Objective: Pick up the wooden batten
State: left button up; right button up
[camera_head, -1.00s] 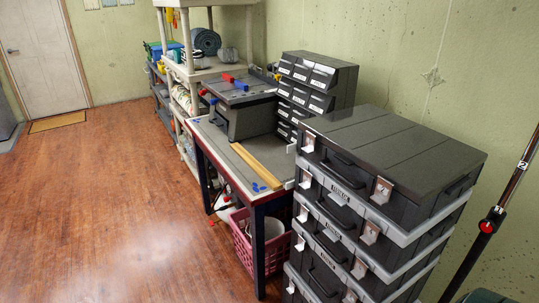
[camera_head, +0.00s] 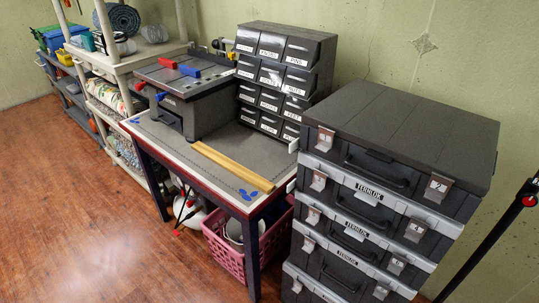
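The wooden batten (camera_head: 232,167) is a long, thin, light yellow-brown strip. It lies flat on the grey top of the workbench (camera_head: 185,152), close to the front edge and running diagonally toward the bench's right corner. Blue marks lie on the bench top near its lower right end. Neither of my grippers shows in the head view.
A grey bench tool (camera_head: 188,95) with red and blue parts stands behind the batten. A labelled drawer cabinet (camera_head: 285,75) is at the back. Stacked black cases (camera_head: 385,160) stand right of the bench. A pink basket (camera_head: 228,258) is underneath. Wooden floor (camera_head: 70,220) is clear at left.

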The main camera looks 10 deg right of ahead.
aim_at(264, 185)
jog(key=i+j+z, duration=0.15)
jog(key=j+z, duration=0.45)
jog(key=j, duration=0.25)
jog(key=i+j+z, duration=0.1)
jog(key=j+z, duration=0.2)
jog(key=j, duration=0.15)
